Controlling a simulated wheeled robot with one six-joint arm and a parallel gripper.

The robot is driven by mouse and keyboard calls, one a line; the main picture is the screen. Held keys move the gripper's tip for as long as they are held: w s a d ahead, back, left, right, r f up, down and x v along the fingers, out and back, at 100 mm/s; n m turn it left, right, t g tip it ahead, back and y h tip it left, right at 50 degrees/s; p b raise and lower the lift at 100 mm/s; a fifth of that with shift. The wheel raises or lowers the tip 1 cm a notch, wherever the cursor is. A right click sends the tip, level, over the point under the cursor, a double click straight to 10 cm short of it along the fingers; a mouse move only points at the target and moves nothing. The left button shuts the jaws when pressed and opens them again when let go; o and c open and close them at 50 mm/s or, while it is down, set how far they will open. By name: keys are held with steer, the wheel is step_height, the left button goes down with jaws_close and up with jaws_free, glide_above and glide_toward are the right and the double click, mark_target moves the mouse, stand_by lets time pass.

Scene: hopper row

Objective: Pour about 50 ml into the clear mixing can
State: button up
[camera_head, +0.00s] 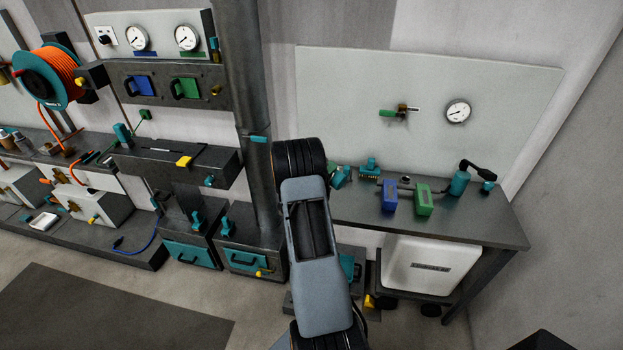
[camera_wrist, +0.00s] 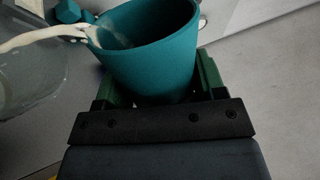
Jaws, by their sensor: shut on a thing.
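A teal cup (camera_wrist: 150,60) is gripped in my gripper (camera_wrist: 160,92), whose green fingers lie on either side of it in the wrist view. The cup is tilted to the left. A pale cream stream (camera_wrist: 45,34) leaves its lip at the left, and some pale residue shows inside the cup. The clear mixing can (camera_wrist: 28,80) is at the left edge, partly cut off, and the stream runs toward its opening. How much is in the can cannot be read. In the head view my arm hides the gripper and cup.
A dark workbench (camera_head: 460,229) at the right carries a blue block (camera_head: 389,196), a green block (camera_head: 423,200) and a teal pump-like item (camera_head: 460,182). Other teal parts (camera_head: 371,167) stand near my arm. A white box (camera_head: 430,265) sits below. Another teal object (camera_wrist: 66,12) is behind the stream.

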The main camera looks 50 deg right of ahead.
steer(key=f+m+b, duration=0.1)
steer(key=b, duration=0.1)
steer(key=s+f+m+b, duration=0.1)
steer(key=m+b, duration=0.1)
steer(key=shift+s+f+g, duration=0.15)
steer(key=shift+f+g, duration=0.15)
steer(key=shift+f, duration=0.05)
steer(key=r+m+b, duration=0.1)
steer(key=m, duration=0.2)
steer(key=shift+r, duration=0.1)
steer(key=shift+f+g+b, duration=0.2)
steer(key=shift+g+b, duration=0.1)
steer(key=shift+g, duration=0.1)
steer(key=shift+m, duration=0.4)
stand_by(0.6)
